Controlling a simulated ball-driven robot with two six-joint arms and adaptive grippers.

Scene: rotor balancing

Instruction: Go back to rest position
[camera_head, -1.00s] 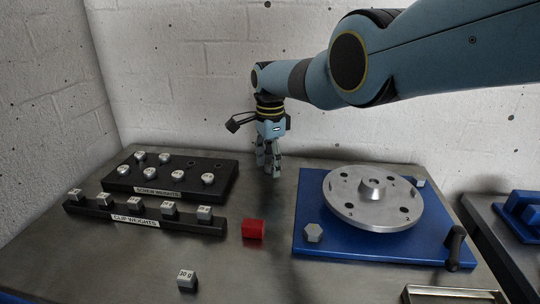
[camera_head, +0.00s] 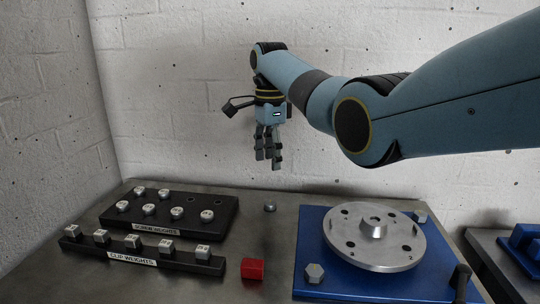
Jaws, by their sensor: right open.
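My right gripper (camera_head: 269,158) hangs in the air in front of the white wall, above the back of the table, fingers pointing down. It is open, with nothing between its fingers. My right arm comes in from the right edge at the height of the wall. My left gripper is not in view. Below the right gripper, a small round metal piece (camera_head: 270,208) sits on the table, apart from it. The silver rotor disc (camera_head: 373,251) rests on the blue base (camera_head: 325,222) to the right.
A black screw weights rack (camera_head: 221,221) and a clip weights rack (camera_head: 152,252) stand at the left with several weights. A red block (camera_head: 252,269) lies between them and the blue base. A hex piece (camera_head: 315,273) is on the base. Another blue object (camera_head: 526,240) is far right.

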